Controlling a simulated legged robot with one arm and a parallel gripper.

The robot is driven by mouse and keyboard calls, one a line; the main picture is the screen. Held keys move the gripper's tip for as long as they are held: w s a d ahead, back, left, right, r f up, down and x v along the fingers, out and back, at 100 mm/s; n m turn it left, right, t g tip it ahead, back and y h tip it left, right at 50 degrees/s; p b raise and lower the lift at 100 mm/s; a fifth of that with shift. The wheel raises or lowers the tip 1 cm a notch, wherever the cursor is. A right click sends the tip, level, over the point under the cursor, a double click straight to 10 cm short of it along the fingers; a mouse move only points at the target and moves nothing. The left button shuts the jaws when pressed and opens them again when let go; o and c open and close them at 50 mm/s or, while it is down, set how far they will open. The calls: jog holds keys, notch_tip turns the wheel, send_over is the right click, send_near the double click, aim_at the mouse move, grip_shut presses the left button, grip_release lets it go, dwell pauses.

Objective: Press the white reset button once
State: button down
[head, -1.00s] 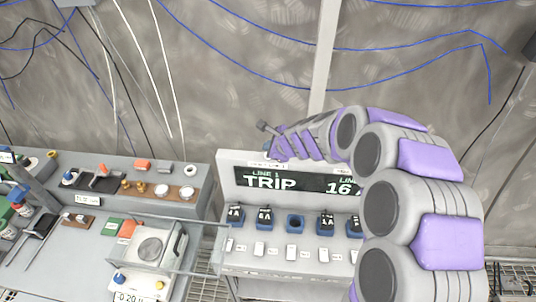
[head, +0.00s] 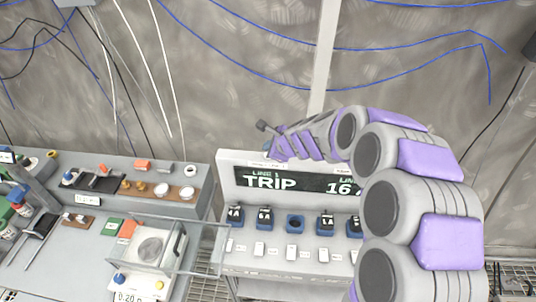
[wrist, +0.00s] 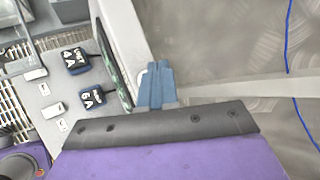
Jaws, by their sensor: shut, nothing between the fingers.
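The grey panel (head: 226,185) has a black display (head: 285,181) reading "LINE 1 TRIP" on its left part and "16" farther right. My gripper (head: 268,147) is at the top of this panel, mostly hidden by my own arm in the head view. In the wrist view my blue-grey gripper fingers (wrist: 157,70) are shut together, empty, beside the panel's top edge. A small white rounded piece (wrist: 142,77) shows right beside the fingers, partly covered by them. It may be the white reset button; I cannot tell whether the fingers touch it.
A clear-sided scale (head: 150,249) and a bench (head: 190,208) with small parts stand left. The wall behind carries loose cables.

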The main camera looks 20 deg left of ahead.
jog(key=shift+f, duration=0.1)
jog(key=shift+f, duration=0.25)
jog(key=shift+f+b, duration=0.45)
dwell(0.8)
dwell(0.3)
jog(key=shift+r+p, duration=0.9)
notch_tip(320, 180, up, 5)
jog(key=p, duration=0.5)
